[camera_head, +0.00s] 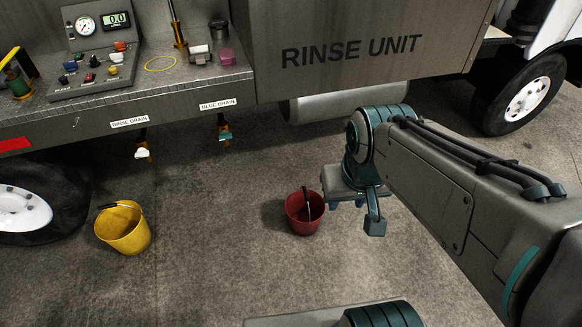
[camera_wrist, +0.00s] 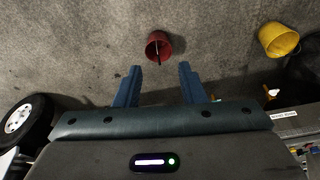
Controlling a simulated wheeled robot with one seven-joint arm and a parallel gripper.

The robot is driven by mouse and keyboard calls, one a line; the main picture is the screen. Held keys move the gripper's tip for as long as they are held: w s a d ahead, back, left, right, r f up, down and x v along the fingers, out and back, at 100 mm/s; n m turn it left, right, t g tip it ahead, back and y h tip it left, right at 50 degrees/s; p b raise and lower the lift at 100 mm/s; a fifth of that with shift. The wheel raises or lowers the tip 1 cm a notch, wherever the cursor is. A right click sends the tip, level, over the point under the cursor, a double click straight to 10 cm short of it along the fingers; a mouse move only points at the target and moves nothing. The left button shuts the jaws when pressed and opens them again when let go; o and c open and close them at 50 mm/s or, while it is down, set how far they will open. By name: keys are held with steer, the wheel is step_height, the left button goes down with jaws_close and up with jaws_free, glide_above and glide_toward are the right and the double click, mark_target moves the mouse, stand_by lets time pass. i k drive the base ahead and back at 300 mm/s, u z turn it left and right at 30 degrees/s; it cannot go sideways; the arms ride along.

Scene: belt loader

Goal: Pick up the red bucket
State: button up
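The red bucket (camera_head: 304,214) stands upright on the concrete floor, in the lower middle of the head view. Its dark handle leans across the rim. My gripper (camera_head: 352,202) is just right of the bucket in that view and appears above floor level. In the wrist view the red bucket (camera_wrist: 158,46) lies beyond the fingertips, roughly centred between them. My gripper (camera_wrist: 159,70) has its two blue fingers spread apart with nothing between them. The bucket and the fingers look apart.
A yellow bucket (camera_head: 124,228) stands on the floor at left, below the rinse drain tap (camera_head: 142,152). The blue drain tap (camera_head: 225,132) hangs under the truck's worktop (camera_head: 180,84). The rinse unit (camera_head: 360,42) overhangs the back. Floor around the red bucket is clear.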

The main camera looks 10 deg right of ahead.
mark_target(304, 209)
steer(key=u, duration=0.1)
steer(key=i, duration=1.25)
steer(key=u, duration=0.15)
